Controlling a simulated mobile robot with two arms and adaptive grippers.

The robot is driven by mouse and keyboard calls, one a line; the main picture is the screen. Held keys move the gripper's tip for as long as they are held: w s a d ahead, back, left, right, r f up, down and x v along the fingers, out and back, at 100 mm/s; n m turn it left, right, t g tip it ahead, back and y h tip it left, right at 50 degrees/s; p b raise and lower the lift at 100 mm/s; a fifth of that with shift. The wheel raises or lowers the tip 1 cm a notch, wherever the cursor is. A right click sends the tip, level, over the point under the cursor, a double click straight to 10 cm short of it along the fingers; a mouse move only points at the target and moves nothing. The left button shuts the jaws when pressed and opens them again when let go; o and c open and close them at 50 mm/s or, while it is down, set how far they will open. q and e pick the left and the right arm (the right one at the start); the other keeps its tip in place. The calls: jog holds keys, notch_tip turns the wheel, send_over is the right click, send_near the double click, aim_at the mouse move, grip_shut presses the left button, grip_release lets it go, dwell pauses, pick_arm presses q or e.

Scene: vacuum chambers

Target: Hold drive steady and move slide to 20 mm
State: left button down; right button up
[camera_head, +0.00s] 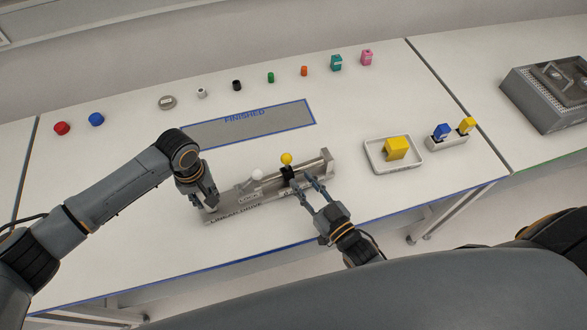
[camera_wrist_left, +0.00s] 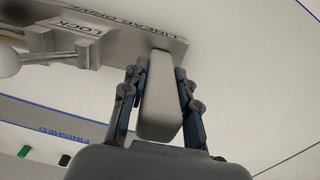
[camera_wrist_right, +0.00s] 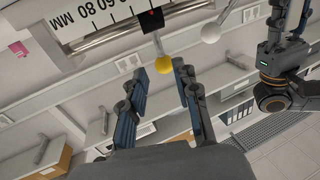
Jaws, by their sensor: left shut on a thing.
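The grey linear drive (camera_head: 235,212) lies on the bench, with a scale in MM seen in the right wrist view. My left gripper (camera_head: 210,203) is at its left end, shut on the pale grey grip block (camera_wrist_left: 160,100). The slide is a black block (camera_head: 288,173) with a yellow ball knob (camera_head: 286,158); the knob also shows in the right wrist view (camera_wrist_right: 163,65). My right gripper (camera_head: 303,182) is open, its fingertips on either side of the knob in its wrist view; I see no contact. A white-knobbed lever (camera_head: 257,175) stands beside the LOCK label.
A blue-edged FINISHED zone (camera_head: 250,125) lies behind the drive. A white tray with a yellow block (camera_head: 397,148) and a holder with blue and yellow pieces (camera_head: 446,141) are to the right. Several small coloured parts line the back. The bench front is clear.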

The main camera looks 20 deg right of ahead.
pick_arm(q)
jog(key=shift+s+a+f, duration=0.1)
jog(key=shift+s+f, duration=0.15)
jog(key=shift+f, duration=0.05)
pick_arm(e)
jog(key=v, duration=0.4)
jog(key=shift+r, duration=0.1)
pick_arm(q)
jog(key=c, duration=0.9)
grip_release()
jog(key=shift+w, duration=0.1)
jog(key=shift+c, duration=0.2)
jog(key=shift+w, duration=0.15)
pick_arm(e)
jog(key=shift+w, duration=0.1)
pick_arm(q)
jog(key=shift+r, duration=0.25)
